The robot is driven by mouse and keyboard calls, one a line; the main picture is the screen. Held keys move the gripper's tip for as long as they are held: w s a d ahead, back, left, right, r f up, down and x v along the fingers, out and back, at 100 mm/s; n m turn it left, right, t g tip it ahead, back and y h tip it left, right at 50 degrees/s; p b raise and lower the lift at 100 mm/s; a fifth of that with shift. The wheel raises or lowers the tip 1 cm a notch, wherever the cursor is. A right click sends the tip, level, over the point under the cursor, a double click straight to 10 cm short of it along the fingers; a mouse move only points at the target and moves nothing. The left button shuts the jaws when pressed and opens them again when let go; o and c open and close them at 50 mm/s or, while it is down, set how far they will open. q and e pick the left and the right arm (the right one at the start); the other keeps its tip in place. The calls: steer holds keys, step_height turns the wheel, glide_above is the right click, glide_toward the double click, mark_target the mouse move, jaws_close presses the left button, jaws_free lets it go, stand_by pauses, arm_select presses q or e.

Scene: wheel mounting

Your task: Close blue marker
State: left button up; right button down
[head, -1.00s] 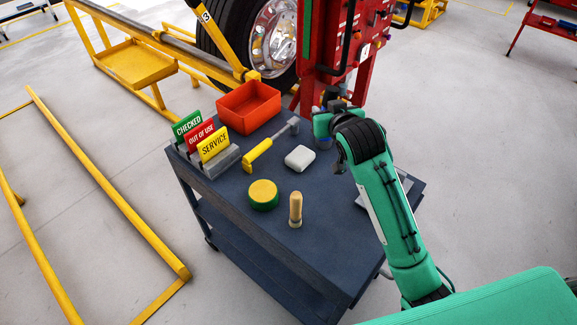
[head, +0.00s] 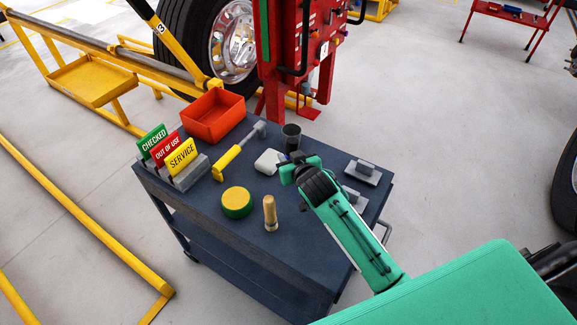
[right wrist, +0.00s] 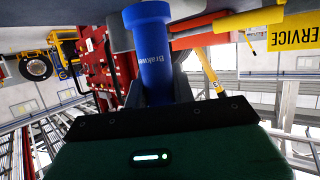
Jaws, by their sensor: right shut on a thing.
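The blue marker (right wrist: 152,55) is a blue cylinder with white lettering. In the right wrist view it sticks out beyond my right gripper (right wrist: 165,98), which is shut on it. In the head view my right gripper (head: 293,168) is over the right part of the cart top, just in front of a dark cup (head: 291,136). There the marker is mostly hidden by the gripper. I cannot tell whether the marker is capped. My left gripper is not in view.
The dark cart (head: 240,250) carries a red bin (head: 213,115), sign cards (head: 182,157), a yellow-handled hammer (head: 228,163), a white block (head: 268,162), a green-yellow round object (head: 236,202), a wooden-handled tool (head: 270,213) and grey blocks on plates (head: 362,171).

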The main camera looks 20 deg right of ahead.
steer(key=shift+f, duration=2.15)
steer(key=c, duration=1.2)
jaws_free()
steer(key=shift+o, duration=0.2)
steer(key=b+v, duration=0.1)
steer(key=v, duration=1.1)
steer(key=shift+o, duration=0.4)
